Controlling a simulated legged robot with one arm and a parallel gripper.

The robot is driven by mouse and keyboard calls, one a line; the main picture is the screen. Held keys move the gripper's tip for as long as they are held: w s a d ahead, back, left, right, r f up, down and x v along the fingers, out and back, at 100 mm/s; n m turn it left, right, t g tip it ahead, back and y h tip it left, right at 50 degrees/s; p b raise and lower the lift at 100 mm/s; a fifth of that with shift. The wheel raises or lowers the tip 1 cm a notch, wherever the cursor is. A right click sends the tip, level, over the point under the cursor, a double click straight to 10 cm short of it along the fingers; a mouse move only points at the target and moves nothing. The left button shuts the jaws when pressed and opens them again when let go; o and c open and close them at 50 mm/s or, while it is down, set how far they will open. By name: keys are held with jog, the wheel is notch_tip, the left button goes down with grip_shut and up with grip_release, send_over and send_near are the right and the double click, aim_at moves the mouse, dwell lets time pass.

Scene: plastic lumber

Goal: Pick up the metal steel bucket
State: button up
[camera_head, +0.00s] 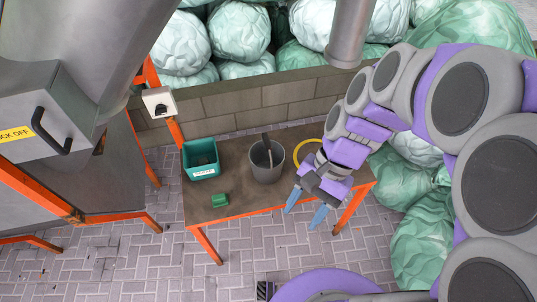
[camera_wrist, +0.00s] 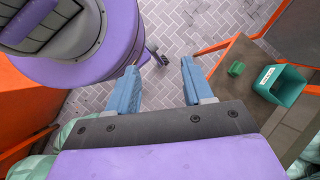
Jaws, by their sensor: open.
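The grey metal bucket (camera_head: 266,163) stands upright on a brown table (camera_head: 235,207) with orange legs, in the head view. A dark handle or tool sticks up from inside it. My gripper (camera_head: 305,208) is open and empty, to the right of the bucket and near the table's front edge, pointing down. In the wrist view my gripper (camera_wrist: 158,85) shows two blue fingers spread apart with only brick floor between them. The bucket is not visible in the wrist view.
A green bin (camera_head: 201,160) and a small green block (camera_head: 220,200) are left of the bucket. A yellow ring (camera_head: 300,150) lies right of it. A block wall (camera_head: 240,102) and wrapped bales stand behind. A grey machine is at left.

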jog(key=w+a+f+m+g+y+p, duration=0.1)
jog(key=w+a+m+y+p, duration=0.15)
jog(key=w+m+y, duration=0.55)
jog(key=w+a+f+m+y+p, duration=0.1)
jog(key=w+a+f+m, duration=0.15)
jog(key=w+m, duration=0.6)
jog(key=w+d+f+m+t+y+p, duration=0.45)
jog(key=w+d+f+m+t, duration=0.5)
jog(key=w+f+m, duration=0.65)
jog(key=a+g+b, duration=0.1)
jog(key=a+b, duration=0.3)
jog(key=a, duration=1.1)
jog(key=shift+w+a+f, duration=0.2)
jog(key=shift+w+f, duration=0.15)
jog(key=shift+f, duration=0.1)
jog(key=shift+d+n, duration=0.1)
jog(key=shift+n, duration=0.15)
grip_shut()
jog(key=shift+s, duration=0.1)
